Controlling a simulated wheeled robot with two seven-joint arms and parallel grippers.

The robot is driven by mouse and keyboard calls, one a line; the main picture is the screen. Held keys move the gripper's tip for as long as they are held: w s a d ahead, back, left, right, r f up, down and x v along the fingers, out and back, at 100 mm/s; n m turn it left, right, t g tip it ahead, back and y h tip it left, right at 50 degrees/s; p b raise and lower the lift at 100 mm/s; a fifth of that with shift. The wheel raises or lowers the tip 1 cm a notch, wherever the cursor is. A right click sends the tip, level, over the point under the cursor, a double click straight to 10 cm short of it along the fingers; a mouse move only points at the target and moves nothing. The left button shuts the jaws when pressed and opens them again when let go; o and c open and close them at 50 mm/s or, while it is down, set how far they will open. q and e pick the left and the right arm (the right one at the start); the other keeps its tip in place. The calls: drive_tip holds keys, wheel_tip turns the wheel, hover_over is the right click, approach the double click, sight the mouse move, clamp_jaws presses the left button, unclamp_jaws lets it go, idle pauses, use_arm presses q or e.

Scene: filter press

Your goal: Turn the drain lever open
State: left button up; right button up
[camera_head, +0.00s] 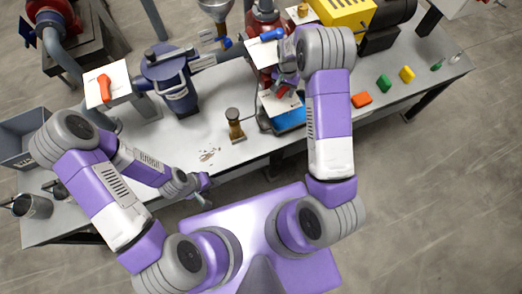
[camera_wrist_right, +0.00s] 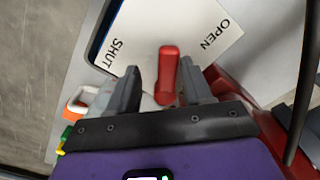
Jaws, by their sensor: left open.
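The red lever (camera_wrist_right: 168,75) stands in front of a white plate (camera_wrist_right: 190,30) marked SHUT on the left and OPEN on the right. It points between the two marks in the right wrist view. My right gripper (camera_wrist_right: 163,90) is open, with one finger on each side of the lever and gaps visible. In the head view the plate (camera_head: 268,104) lies below my right gripper (camera_head: 287,84), whose fingers are partly hidden by my arm. My left gripper (camera_head: 202,190) is open and empty over the front edge of the table, away from the lever.
A purple-blue pot (camera_head: 172,78) and a white plate with an orange lever (camera_head: 104,88) stand left. A blue-handled lever (camera_head: 272,34) is behind my right gripper. A brass stamp-like piece (camera_head: 235,128) stands mid-table. Orange, green and yellow blocks (camera_head: 384,83) lie right. A grey bin (camera_head: 20,150) is far left.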

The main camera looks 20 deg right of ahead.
drive_tip(key=d+n, duration=0.1)
drive_tip(key=n, duration=0.4)
drive_tip(key=s+d+n+b, duration=0.1)
drive_tip(key=n, duration=0.1)
drive_tip(key=shift+d+n, duration=0.3)
drive_tip(key=shift+n, duration=0.1)
wheel_tip(320, 180, up, 8)
drive_tip(key=p, duration=0.2)
drive_tip(key=s+a+f+y+p, duration=0.2)
drive_tip(key=s+a+f+p, duration=0.1)
drive_tip(key=s+a+f, duration=0.65)
drive_tip(key=s+a+f+m+y+p, duration=0.1)
drive_tip(key=s+a+m+y+p, duration=0.1)
drive_tip(key=s+a, duration=0.8)
drive_tip(key=s+p, duration=0.1)
drive_tip(key=s, duration=0.2)
drive_tip(key=shift+s+a+f+m+t, duration=0.2)
drive_tip(key=shift+f+m+t, duration=0.1)
drive_tip(key=shift+m, duration=0.1)
